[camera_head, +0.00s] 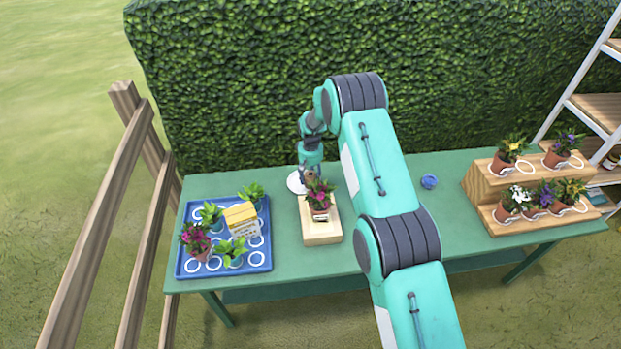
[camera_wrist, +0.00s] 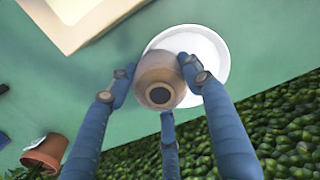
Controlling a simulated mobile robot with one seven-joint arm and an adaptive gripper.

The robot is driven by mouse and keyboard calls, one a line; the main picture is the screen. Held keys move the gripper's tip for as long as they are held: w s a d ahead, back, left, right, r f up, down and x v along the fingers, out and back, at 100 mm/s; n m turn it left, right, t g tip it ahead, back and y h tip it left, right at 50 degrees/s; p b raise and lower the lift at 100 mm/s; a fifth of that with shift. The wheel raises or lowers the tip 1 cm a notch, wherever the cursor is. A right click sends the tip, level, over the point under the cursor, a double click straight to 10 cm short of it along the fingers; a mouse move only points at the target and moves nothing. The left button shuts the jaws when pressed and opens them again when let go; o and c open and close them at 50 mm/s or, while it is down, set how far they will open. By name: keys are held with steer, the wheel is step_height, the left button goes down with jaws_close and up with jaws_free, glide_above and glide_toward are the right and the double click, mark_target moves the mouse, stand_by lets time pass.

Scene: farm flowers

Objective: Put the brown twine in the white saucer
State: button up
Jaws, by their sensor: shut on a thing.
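The brown twine (camera_wrist: 160,80) is a small round spool with a dark hole in its middle. My gripper (camera_wrist: 163,78) has blue fingers closed around it in the wrist view. The white saucer (camera_wrist: 213,50) lies directly behind the twine in that view, partly covered by the twine and fingers. I cannot tell whether the twine touches it. In the head view the white saucer (camera_head: 294,182) is on the green table near the hedge, and my gripper (camera_head: 308,174) is down over it. The twine is mostly hidden there by my gripper and the flowers.
A wooden block (camera_head: 322,238) with a pink-flowered pot (camera_head: 319,200) stands in front of the saucer. A blue tray (camera_head: 187,268) with several pots and a yellow-white box (camera_head: 241,219) is left. A blue ball (camera_head: 428,181) lies right of my arm. A stepped wooden stand (camera_head: 480,185) is far right.

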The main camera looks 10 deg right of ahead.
mark_target(311, 174)
steer(key=o, duration=1.2)
steer(key=shift+r, duration=0.15)
steer(key=shift+r+p, duration=0.55)
steer(key=shift+r, duration=0.15)
step_height(311, 174, up, 12)
steer(key=shift+f, duration=0.2)
